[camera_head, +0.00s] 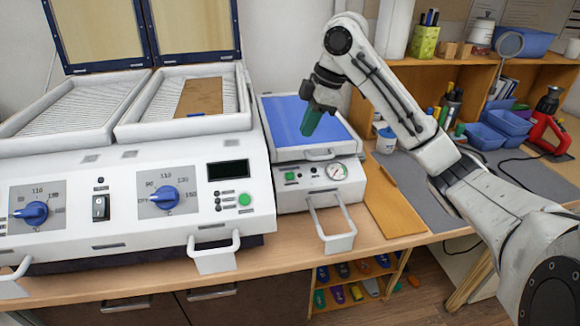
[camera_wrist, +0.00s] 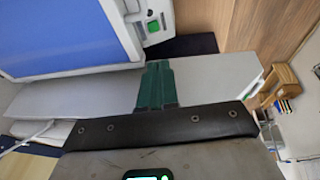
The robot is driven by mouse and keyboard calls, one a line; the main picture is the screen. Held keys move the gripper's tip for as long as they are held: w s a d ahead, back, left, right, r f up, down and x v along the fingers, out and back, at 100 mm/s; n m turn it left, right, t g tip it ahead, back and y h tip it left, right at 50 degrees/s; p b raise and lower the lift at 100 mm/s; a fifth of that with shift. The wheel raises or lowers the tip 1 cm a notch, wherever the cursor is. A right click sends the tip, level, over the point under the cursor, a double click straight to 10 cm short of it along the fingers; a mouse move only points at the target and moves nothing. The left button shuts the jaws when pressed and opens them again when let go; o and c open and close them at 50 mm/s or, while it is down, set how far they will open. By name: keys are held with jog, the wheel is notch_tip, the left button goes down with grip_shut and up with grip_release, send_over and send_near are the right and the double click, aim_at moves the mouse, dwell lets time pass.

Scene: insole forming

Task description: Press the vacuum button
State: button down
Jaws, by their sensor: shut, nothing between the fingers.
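The vacuum unit (camera_head: 320,196) stands right of the large heater, with a blue top sheet (camera_head: 312,118). In the wrist view the green button (camera_wrist: 153,27) shows on the panel beyond my fingertips, near the blue sheet (camera_wrist: 55,35). My gripper (camera_head: 308,130) hangs over the blue sheet with green fingers pointing down, above and behind the button and apart from it. The fingers (camera_wrist: 157,66) are together and hold nothing. Nothing hides the button.
The wide heater (camera_head: 120,238) with blue knobs, a round green button (camera_head: 244,200) and open lids fills the left. Handles (camera_head: 338,243) stick out in front. A wooden board (camera_head: 393,205) lies right of the vacuum unit. Shelves with blue bins (camera_head: 507,122) stand behind right.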

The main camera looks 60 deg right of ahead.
jog(key=shift+w+f, duration=0.1)
send_over(290, 176)
jog(key=s, duration=0.2)
jog(key=f, duration=0.6)
jog(key=a+f, duration=0.1)
jog(key=f, duration=0.2)
jog(key=shift+f+b, duration=0.1)
jog(key=shift+b, duration=0.3)
jog(key=shift+w+d+f+p, duration=0.1)
jog(key=shift+w+d+f, duration=0.1)
jog(key=shift+f, duration=0.4)
jog(key=shift+w+d+f+p, duration=0.15)
jog(key=shift+d+f, duration=0.05)
jog(key=shift+f, duration=0.45)
jog(key=shift+w+d+f+p, duration=0.1)
jog(key=shift+w+d+f, duration=0.1)
jog(key=shift+f, duration=0.5)
